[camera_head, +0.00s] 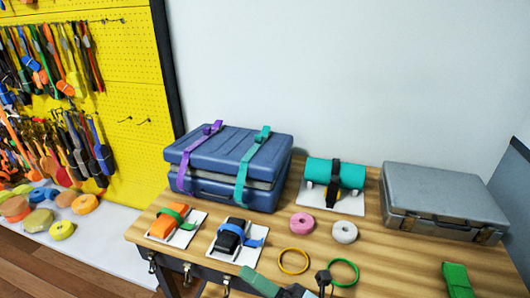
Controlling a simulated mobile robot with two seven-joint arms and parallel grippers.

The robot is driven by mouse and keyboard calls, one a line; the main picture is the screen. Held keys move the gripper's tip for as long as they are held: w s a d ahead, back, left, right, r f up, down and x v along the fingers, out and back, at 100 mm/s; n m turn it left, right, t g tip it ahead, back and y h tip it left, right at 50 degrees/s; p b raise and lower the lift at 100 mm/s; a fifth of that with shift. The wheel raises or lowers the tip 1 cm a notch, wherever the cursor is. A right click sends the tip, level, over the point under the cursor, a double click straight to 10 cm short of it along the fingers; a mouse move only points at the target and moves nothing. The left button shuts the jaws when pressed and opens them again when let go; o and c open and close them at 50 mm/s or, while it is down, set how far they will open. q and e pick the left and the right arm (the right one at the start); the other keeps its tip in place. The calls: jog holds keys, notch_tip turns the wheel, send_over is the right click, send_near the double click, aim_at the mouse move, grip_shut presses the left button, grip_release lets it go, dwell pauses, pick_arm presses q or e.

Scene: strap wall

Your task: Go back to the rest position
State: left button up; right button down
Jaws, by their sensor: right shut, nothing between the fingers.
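My right gripper (260,281) shows at the bottom middle edge, in front of the table, partly cut off by the frame. It is shut and empty. A grey part of my arm shows just to the right of it. It is apart from the blue case and the straps. My left gripper is not in view.
A wooden table (375,238) holds a blue case (215,160) with purple and teal straps, a grey case (440,198), a strapped teal roll (320,172), two small strap mounts, rolls and rings. A yellow pegboard (130,100) with hanging straps stands left.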

jog(key=s+d+f+m+t+h, duration=0.2)
jog(key=d+f+m+h, duration=0.5)
jog(key=f+m, duration=0.3)
jog(key=s+d+f+m+t+h, duration=0.25)
jog(key=d+f+m+h, duration=0.5)
jog(key=m, duration=0.45)
jog(key=s+d+f+m+g+h, duration=0.1)
jog(key=s+d+f+m+g, duration=0.2)
jog(key=s+f, duration=0.4)
jog(key=s+d+f+m+g+h, duration=0.2)
jog(key=s+d+f+m+g, duration=0.1)
jog(key=s+f+m, duration=0.3)
jog(key=shift+s+d+f+p, duration=0.35)
jog(key=shift+s+d, duration=0.5)
jog(key=shift+s, duration=0.3)
